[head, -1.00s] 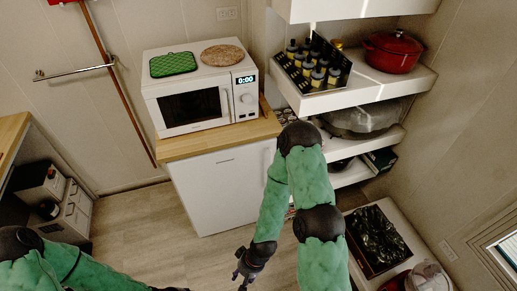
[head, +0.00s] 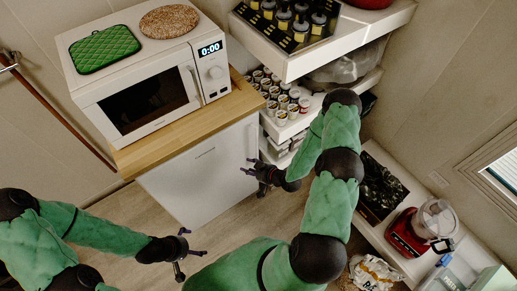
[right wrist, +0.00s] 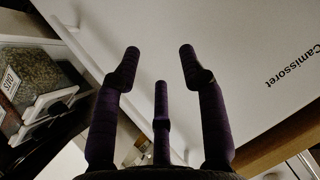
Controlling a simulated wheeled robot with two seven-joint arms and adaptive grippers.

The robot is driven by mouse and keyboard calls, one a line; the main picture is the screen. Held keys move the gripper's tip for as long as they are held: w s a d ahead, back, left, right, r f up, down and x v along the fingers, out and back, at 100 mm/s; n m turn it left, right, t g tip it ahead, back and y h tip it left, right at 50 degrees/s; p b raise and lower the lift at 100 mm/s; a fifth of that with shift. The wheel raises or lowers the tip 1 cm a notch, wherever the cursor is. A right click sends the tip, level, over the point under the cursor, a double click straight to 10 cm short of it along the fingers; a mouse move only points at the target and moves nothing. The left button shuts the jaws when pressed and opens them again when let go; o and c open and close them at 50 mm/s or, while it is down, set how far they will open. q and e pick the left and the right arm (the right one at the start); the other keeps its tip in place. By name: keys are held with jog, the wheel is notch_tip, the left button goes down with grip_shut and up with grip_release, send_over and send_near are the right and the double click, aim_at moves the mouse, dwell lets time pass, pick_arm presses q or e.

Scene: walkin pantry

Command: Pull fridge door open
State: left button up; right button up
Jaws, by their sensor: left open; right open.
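The fridge (head: 195,175) is a white cabinet under a wooden counter, its door shut. Its front also fills much of the right wrist view (right wrist: 235,60), with dark lettering on it. A pale bar (right wrist: 75,40) like a handle runs along the left of that front in the right wrist view. My right gripper (head: 250,168) is at the right edge of the fridge front, fingers pointing left toward it. In the right wrist view its fingers (right wrist: 158,60) are spread and hold nothing. My left gripper (head: 190,244) is open and empty, low in front of the fridge.
A white microwave (head: 150,95) stands on the wooden counter (head: 190,127). White shelves with cans (head: 285,105) are close to the right of the fridge. A low shelf with a red appliance (head: 405,232) is at the right. Some floor (head: 225,222) is clear before the fridge.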

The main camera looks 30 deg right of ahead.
jog(key=s+d+r+n+t+b, duration=0.25)
jog(key=d+t, duration=0.35)
jog(key=d, duration=0.5)
pick_arm(q)
notch_tip(320, 180, down, 6)
jog(key=b, duration=0.3)
jog(key=shift+f, duration=0.25)
pick_arm(e)
jog(key=x, duration=1)
jog(key=shift+w+a+y, duration=0.15)
jog(key=shift+a+y, duration=0.2)
jog(key=shift+y, duration=0.05)
pick_arm(q)
jog(key=shift+w, duration=0.1)
pick_arm(e)
jog(key=shift+f, duration=0.15)
grip_shut()
